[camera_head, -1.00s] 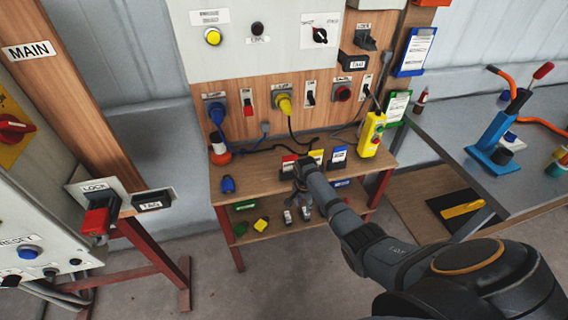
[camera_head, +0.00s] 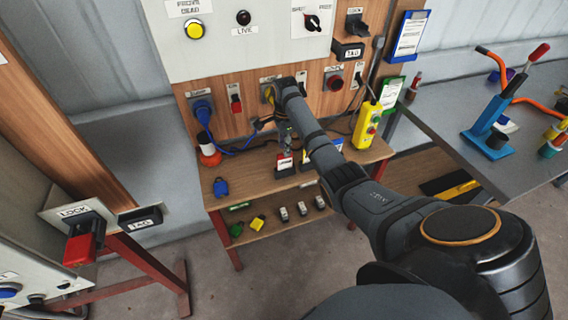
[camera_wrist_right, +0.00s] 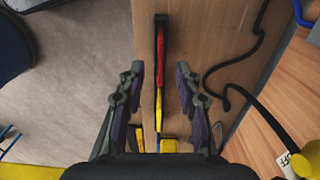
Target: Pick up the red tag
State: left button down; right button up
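The red tag (camera_head: 284,161) stands upright in a dark holder on the wooden bench, with a white label on its lower front. In the right wrist view the red tag (camera_wrist_right: 160,52) shows edge-on from above. My right gripper (camera_head: 284,146) points down over the tag. In the right wrist view the gripper (camera_wrist_right: 160,72) is open, with one finger on each side of the line of the tags, and nothing is held. A yellow tag (camera_wrist_right: 159,105) is in line below the red one. My left gripper is not in view.
Black cable (camera_wrist_right: 240,70) runs beside the tags. The panel with plugs and switches (camera_head: 236,103) rises close behind. A lower shelf holds several small items.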

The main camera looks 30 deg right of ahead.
aim_at(285, 164)
jog(key=shift+f, duration=0.35)
notch_tip(285, 164, down, 4)
jog(key=shift+s+r+p, duration=0.1)
jog(key=shift+r+p, duration=0.05)
jog(key=shift+p, duration=0.25)
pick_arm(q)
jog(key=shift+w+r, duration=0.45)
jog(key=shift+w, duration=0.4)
pick_arm(e)
jog(key=shift+f, duration=0.35)
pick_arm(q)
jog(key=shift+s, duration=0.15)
pick_arm(e)
grip_shut()
